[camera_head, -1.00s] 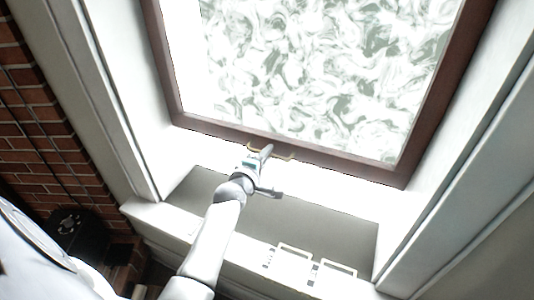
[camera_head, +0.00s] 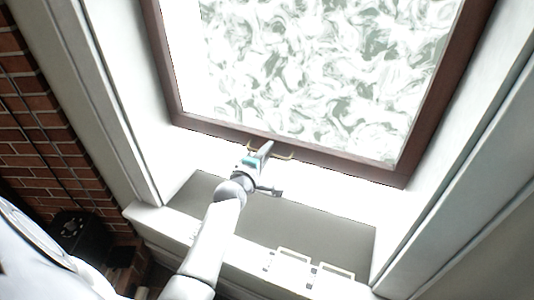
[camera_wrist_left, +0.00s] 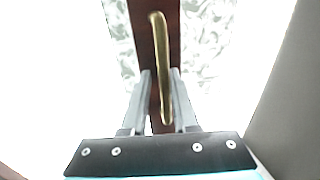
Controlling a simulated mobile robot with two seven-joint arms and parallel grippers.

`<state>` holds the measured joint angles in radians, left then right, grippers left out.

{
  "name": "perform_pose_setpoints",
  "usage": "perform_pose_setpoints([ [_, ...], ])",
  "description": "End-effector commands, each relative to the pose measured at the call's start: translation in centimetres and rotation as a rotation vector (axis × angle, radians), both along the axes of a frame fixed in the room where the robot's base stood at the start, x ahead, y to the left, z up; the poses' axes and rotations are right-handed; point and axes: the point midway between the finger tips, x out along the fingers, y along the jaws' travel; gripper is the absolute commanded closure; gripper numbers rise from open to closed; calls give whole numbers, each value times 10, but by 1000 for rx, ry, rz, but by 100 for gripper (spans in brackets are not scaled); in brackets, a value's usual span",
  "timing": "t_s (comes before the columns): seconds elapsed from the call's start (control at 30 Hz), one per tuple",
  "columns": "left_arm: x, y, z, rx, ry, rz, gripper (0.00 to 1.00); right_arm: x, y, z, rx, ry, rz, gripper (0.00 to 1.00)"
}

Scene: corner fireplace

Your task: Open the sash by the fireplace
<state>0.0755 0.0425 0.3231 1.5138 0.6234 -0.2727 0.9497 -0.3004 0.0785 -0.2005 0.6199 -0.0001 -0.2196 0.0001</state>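The sash has a brown frame (camera_head: 340,163) around swirl-patterned glass (camera_head: 320,75), at the top of the head view. Its brass handle (camera_head: 286,157) is on the bottom rail and partly hidden by my gripper. My left gripper (camera_head: 267,148) reaches up to the handle. In the left wrist view, the handle (camera_wrist_left: 157,40) runs along the brown rail (camera_wrist_left: 142,45) and its near end lies between the two fingers (camera_wrist_left: 161,75). The fingers are apart, with rail showing between them and the handle. Whether they touch it is unclear. My right gripper is not in view.
A grey sill recess (camera_head: 320,228) lies below the sash, with white clips (camera_head: 293,256) on its front ledge. White window jambs stand on both sides. A brick wall (camera_head: 40,150) and a black object (camera_head: 80,232) are at the left.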

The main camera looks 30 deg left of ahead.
Motion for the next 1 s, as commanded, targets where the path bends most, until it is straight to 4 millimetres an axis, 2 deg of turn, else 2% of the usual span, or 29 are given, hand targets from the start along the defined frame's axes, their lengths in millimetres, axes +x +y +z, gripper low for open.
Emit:
perform_pose_setpoints([
  [0.3, -3, -1, -3, -2, 9, -2, 73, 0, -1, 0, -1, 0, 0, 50],
  [0.47, -15, -3, -1, -2, 11, -2, 73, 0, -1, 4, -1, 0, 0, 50],
  [1.0, -104, -18, 18, -1, 9, -1, 73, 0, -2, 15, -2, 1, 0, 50],
])
